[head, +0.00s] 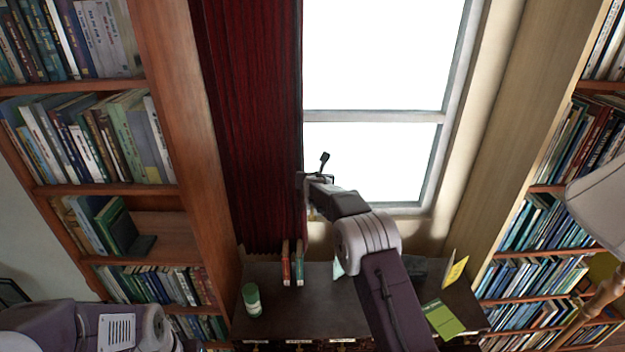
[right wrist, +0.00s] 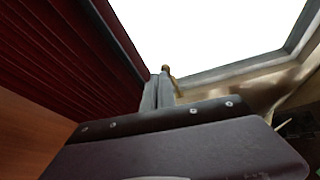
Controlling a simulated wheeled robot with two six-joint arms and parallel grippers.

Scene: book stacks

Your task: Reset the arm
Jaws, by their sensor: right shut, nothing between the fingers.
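My right arm reaches up across the middle of the head view, over the dark cabinet and in front of the window. Its gripper (head: 311,181) is at the far end, between the red curtain and the window. In the right wrist view the gripper (right wrist: 160,88) is shut, its grey fingers close together with nothing held. Part of my left arm shows at the lower left of the head view, but its gripper is out of frame.
A dark cabinet (head: 305,318) bears a green can (head: 251,300), red and green upright books (head: 292,263) and a green booklet (head: 442,318). Bookshelves (head: 165,100) stand left and right. A lamp (head: 605,205) is at the right edge. A red curtain (head: 250,120) hangs beside the window (head: 375,60).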

